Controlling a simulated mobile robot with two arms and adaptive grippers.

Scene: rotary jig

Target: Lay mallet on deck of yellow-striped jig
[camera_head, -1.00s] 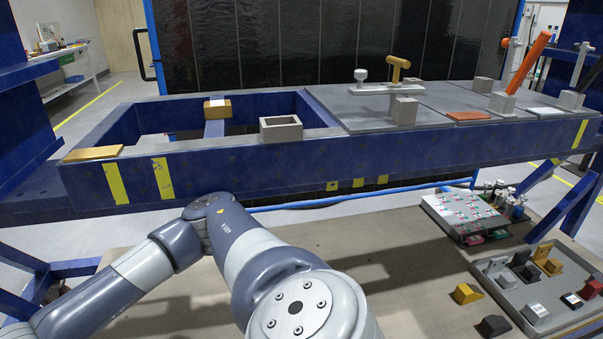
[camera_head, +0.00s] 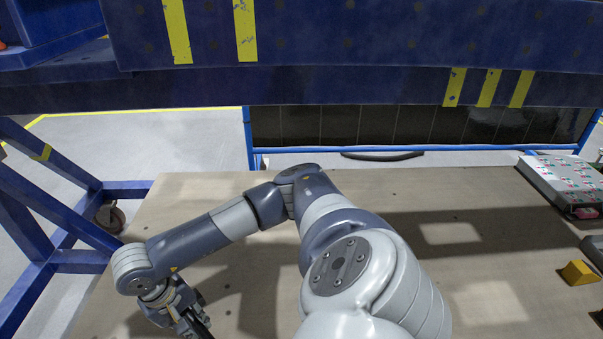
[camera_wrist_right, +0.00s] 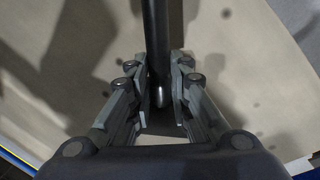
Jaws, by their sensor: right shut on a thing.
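My right gripper (camera_head: 193,320) hangs at the lower left of the head view, over the beige surface. In the right wrist view its two fingers (camera_wrist_right: 159,75) are closed on a dark, round-ended rod, seemingly the mallet's handle (camera_wrist_right: 156,30). A short dark piece of it also shows at the bottom edge of the head view. The mallet's head is not visible. The yellow-striped jig (camera_head: 350,35) is a blue beam across the top of the head view. Its deck is out of the picture. My left gripper is not in view.
The beige surface (camera_head: 240,185) is largely clear around my arm. A white board with coloured pieces (camera_head: 565,180) lies at the right edge, with a yellow block (camera_head: 580,273) below it. A blue leg frame with a caster (camera_head: 110,215) stands at left.

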